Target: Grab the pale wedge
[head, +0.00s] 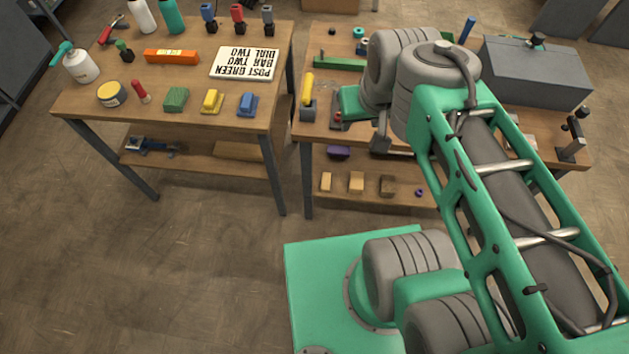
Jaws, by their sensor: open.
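Three small wooden pieces sit in a row on the lower shelf of the right bench: a pale tan piece (326,182) at the left, another pale tan piece (356,182) in the middle, and a darker brown piece (387,186) at the right. They are too small to tell which has a wedge shape. My green and grey arm rises at the right and bends over the right bench, above these pieces. I cannot make out my gripper; the arm's far end is hidden behind its own joints.
The right bench (572,172) carries a grey toolbox (537,72) and a yellow-topped tool (307,90). A purple piece (338,153) lies on its lower shelf. The left bench (75,104) holds bottles, coloured blocks and a sign (244,63). The floor in front is clear.

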